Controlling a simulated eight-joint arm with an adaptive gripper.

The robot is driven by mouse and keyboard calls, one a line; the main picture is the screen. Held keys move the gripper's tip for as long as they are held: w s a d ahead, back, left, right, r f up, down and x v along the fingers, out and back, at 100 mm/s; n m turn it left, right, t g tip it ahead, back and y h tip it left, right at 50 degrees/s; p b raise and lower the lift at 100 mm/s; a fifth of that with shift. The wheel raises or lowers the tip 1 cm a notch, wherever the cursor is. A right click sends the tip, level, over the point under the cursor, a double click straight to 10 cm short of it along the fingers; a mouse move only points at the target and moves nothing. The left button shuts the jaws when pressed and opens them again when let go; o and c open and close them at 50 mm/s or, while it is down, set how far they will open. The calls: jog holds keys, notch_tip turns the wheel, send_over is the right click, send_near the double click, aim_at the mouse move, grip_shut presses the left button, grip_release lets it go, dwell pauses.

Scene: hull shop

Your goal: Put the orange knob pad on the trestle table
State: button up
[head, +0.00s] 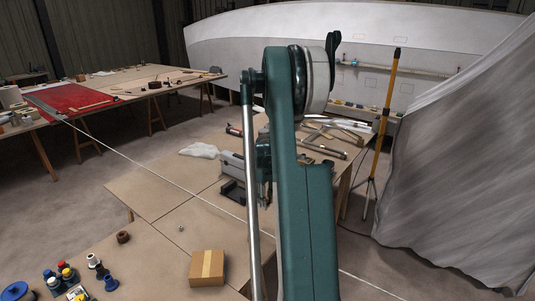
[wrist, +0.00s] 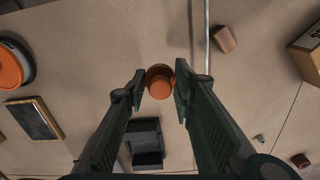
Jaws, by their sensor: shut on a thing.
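My gripper (wrist: 158,84) is shut on a small round orange-brown piece, which I take for the orange knob pad (wrist: 160,88). It shows between the fingertips in the wrist view, with a lighter round top inside a darker rim. A tan surface lies below it; I cannot tell the gap. In the head view my own arm hides the pad and most of the gripper. A trestle table (head: 140,75) with splayed wooden legs stands at the back left. Other tan worktops (head: 155,190) run through the middle and front.
A black-rimmed orange disc (wrist: 10,68), a dark framed block (wrist: 34,119), a brown block (wrist: 224,38) and a carton (wrist: 308,55) lie around the gripper. A cardboard box (head: 207,267) and several bottles stand in front. A grey sheet (head: 450,170) hangs at right.

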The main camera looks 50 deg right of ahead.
jog(key=shift+s+d, duration=0.3)
jog(key=shift+s, duration=0.15)
send_over(268, 221)
jog(key=shift+f+b, duration=0.4)
jog(key=shift+f, duration=2.75)
jog(key=shift+a+f, duration=0.1)
jog(key=shift+f, duration=1.75)
jog(key=shift+f+b, duration=0.2)
jog(key=shift+b, duration=0.2)
jog(key=o, duration=0.9)
